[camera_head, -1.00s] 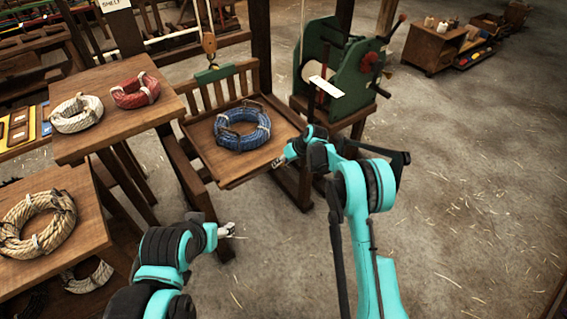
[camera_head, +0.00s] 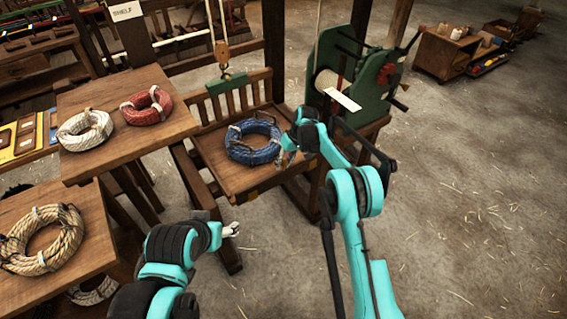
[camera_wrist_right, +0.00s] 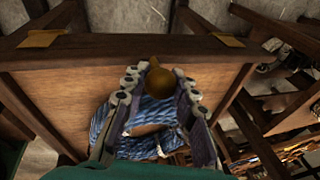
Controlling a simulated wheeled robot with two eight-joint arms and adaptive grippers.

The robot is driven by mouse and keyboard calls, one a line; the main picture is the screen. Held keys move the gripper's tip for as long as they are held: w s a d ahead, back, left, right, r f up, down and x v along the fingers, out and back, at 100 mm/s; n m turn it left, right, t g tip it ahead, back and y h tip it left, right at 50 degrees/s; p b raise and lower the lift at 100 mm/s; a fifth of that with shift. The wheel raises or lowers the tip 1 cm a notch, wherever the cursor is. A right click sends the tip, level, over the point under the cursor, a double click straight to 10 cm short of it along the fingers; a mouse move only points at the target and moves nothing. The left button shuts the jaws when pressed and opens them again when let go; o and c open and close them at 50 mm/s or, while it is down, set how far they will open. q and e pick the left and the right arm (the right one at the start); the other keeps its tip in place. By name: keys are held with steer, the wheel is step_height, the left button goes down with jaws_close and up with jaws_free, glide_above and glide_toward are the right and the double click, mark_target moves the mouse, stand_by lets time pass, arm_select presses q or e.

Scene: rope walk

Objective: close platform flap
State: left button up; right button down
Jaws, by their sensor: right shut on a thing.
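The wooden platform (camera_head: 218,170) has a slatted back and holds a blue rope coil (camera_head: 253,142). Brass hinges (camera_wrist_right: 40,38) show along its edge beam in the right wrist view, with the wooden flap panel (camera_wrist_right: 65,80) beside them. My right gripper (camera_head: 288,158) is at the platform's front right, close to the coil. In the wrist view its fingers (camera_wrist_right: 160,95) are shut on a round brass knob (camera_wrist_right: 160,83), and the blue coil shows behind them. My left gripper (camera_head: 231,230) hangs low in front of the platform, apart from it; its fingers are too small to judge.
Left tables hold a white coil (camera_head: 85,130), a red coil (camera_head: 147,105) and a tan coil (camera_head: 42,240). A green winding machine (camera_head: 365,85) stands right behind the platform. A pulley hook (camera_head: 222,50) hangs above.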

steer(key=shift+w+a, duration=0.1)
steer(key=shift+w, duration=0.1)
stand_by(0.3)
steer(key=c, duration=1.2)
jaws_free()
steer(key=v, duration=1.2)
